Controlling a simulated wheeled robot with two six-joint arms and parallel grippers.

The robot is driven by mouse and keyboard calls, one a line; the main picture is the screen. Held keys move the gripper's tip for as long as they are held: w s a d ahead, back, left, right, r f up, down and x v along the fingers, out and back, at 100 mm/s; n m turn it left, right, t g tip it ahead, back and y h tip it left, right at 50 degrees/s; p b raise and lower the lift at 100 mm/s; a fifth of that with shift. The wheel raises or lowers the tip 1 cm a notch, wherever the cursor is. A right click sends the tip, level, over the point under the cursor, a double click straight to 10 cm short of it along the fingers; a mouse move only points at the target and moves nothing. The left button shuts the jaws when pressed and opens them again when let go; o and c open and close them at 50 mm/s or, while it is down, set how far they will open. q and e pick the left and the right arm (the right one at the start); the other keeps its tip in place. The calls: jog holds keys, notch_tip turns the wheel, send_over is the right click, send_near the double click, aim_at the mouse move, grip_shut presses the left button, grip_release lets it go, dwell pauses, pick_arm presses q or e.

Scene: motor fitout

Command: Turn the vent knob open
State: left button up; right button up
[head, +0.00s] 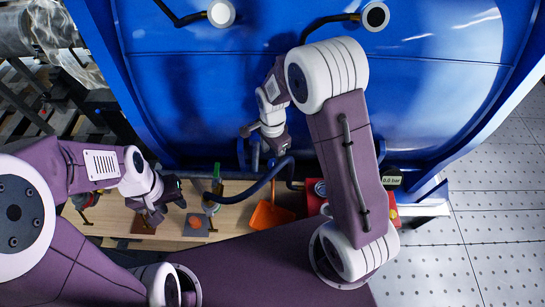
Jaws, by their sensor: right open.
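The big blue housing (420,95) fills the upper middle of the head view. My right gripper (264,143) is open at its lower edge, by dark blue pipe fittings and a curved hose (262,183). I cannot make out the vent knob for sure; it may be hidden by the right gripper and wrist. I cannot tell whether the gripper touches anything there. My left gripper (172,192) is over the left part of the wooden bench, away from the housing. Its fingers are dark and small, so its opening is unclear.
The wooden bench (235,220) holds an orange scoop-like piece (270,215), a green-topped tool (216,172) and dark plates. A red box (316,204) is partly behind my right arm. Perforated floor (440,260) at right is clear.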

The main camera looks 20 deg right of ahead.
aim_at(273, 162)
notch_tip(273, 162, down, 3)
jog(key=shift+s+r, duration=0.1)
jog(key=shift+s+d+f, duration=0.1)
jog(key=shift+s+f, duration=0.05)
jog(key=shift+f, duration=0.4)
jog(key=shift+c, duration=1.4)
grip_shut()
